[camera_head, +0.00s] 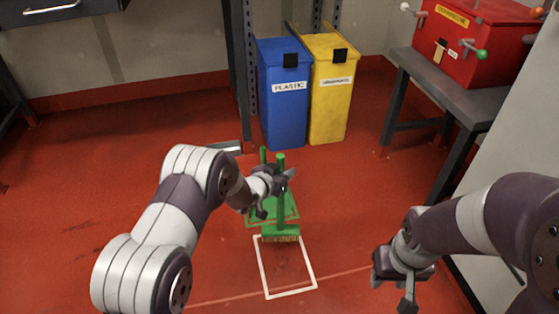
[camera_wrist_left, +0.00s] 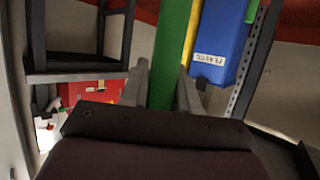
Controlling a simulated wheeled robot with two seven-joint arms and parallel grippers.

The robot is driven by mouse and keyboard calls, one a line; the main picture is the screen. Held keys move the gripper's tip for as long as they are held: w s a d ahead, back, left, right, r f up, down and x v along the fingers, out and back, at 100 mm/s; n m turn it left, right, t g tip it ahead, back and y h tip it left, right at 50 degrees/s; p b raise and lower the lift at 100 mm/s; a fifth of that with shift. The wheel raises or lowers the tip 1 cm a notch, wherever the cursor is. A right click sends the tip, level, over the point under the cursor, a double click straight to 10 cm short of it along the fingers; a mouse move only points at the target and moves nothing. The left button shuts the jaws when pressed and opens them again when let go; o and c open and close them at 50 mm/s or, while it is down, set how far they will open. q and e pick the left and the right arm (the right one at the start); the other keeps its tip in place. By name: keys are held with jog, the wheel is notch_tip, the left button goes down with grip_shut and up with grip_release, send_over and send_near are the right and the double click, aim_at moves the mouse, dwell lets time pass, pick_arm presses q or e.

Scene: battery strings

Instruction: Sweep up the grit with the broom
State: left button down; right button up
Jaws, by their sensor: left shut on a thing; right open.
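The green broom (camera_head: 281,230) stands upright on the red floor, its tan bristles at the far edge of a white outlined rectangle (camera_head: 262,266). My left gripper (camera_head: 277,184) is shut on its green handle, which also shows between the fingers in the left wrist view (camera_wrist_left: 172,55). A green dustpan (camera_head: 258,220) lies just behind the broom, partly hidden by it and by my gripper. A second green upright handle (camera_head: 263,154) shows behind my gripper. My right gripper (camera_head: 393,290) is open and empty at the lower right. I cannot make out any grit.
A blue plastic bin (camera_head: 283,110) and a yellow bin (camera_head: 330,105) stand behind the dustpan, beside a dark metal post (camera_head: 240,70). A grey table (camera_head: 455,95) with a red box (camera_head: 475,45) stands at the right. The floor at the left is clear.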

pick_arm(q)
jog(key=s+d+p, duration=0.1)
jog(key=s+d, duration=0.2)
jog(key=s, duration=0.5)
jog(key=s+d+p, duration=0.2)
jog(key=s, duration=0.7)
jog(key=shift+d+f+b, duration=0.15)
jog(key=shift+f+b, duration=1)
jog(key=shift+f, duration=0.25)
jog(key=shift+d+f+b, duration=0.1)
jog(key=shift+f+b, duration=1.05)
jog(key=shift+f, duration=0.2)
jog(key=shift+f+b, duration=0.55)
jog(key=shift+f, duration=0.2)
